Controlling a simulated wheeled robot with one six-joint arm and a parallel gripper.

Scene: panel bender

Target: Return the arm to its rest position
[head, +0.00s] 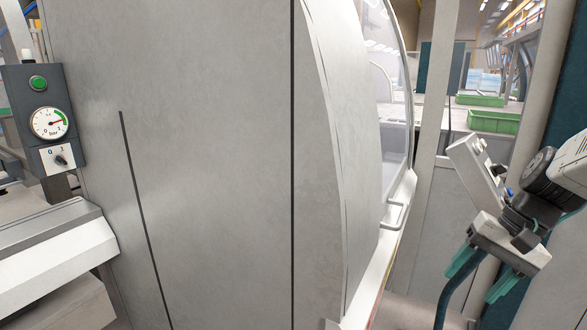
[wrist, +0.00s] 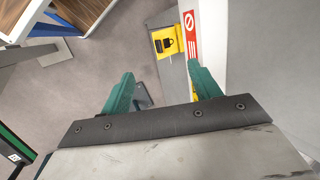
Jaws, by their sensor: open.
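My gripper (head: 481,277) hangs at the lower right of the head view, its teal fingers pointing down. In the wrist view my gripper (wrist: 160,75) shows its two teal fingers spread wide apart with nothing between them. It is open and empty. My arm is bent at the right edge of the head view, to the right of the large grey machine housing (head: 220,150), and apart from it.
A control box with a pressure gauge (head: 49,123) stands at the left. Green bins (head: 493,121) lie in the background.

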